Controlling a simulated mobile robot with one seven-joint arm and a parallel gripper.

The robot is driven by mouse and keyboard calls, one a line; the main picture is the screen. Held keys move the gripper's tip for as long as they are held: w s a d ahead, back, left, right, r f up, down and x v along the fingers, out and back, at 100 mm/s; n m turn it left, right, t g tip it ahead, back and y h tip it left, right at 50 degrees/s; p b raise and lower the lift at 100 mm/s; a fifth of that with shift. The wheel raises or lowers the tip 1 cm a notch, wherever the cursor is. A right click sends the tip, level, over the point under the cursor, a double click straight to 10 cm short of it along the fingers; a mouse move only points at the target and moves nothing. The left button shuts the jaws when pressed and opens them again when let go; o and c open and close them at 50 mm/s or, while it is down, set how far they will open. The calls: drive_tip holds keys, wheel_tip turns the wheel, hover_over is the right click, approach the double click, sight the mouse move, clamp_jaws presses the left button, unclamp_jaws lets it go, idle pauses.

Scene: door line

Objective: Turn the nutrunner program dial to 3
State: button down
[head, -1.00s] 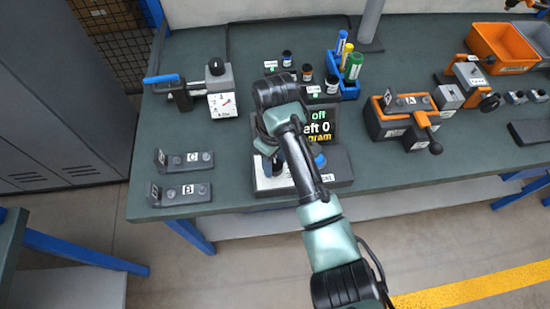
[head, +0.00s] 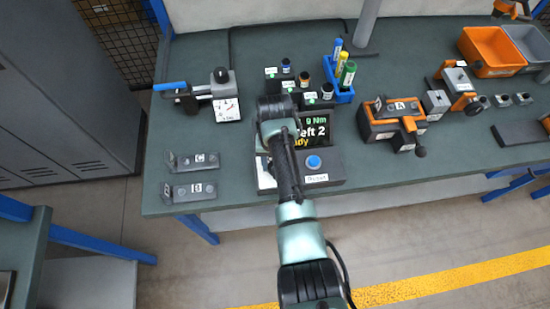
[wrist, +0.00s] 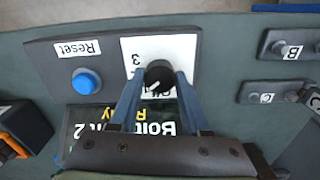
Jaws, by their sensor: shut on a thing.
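The program dial (wrist: 158,75) is a round black knob with a white pointer mark on a white plate (wrist: 130,48) of the nutrunner box. In the wrist view my gripper (wrist: 158,82) has its two blue-grey fingers on either side of the knob, shut on it. A "3" shows on the plate just left of the knob; the other numbers are mostly hidden. I cannot tell exactly which number the pointer meets. The display (head: 322,134), partly covered by my arm in the head view, reads "9 Nm", "left 2" and "ady".
A blue reset button (wrist: 86,81) is on the box beside the dial; it also shows in the head view (head: 313,162). An orange clamp fixture (head: 393,125) stands right.

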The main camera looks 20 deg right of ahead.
drive_tip(key=m+p, duration=0.2)
drive_tip(key=m, duration=0.4)
drive_tip(key=shift+r+m, duration=0.1)
drive_tip(key=shift+m, duration=0.2)
drive_tip(key=m+p, duration=0.1)
drive_tip(key=m, duration=0.5)
drive_tip(key=shift+m, duration=0.3)
drive_tip(key=shift+c, duration=1.8)
unclamp_jaws()
wheel_tip(320, 180, up, 13)
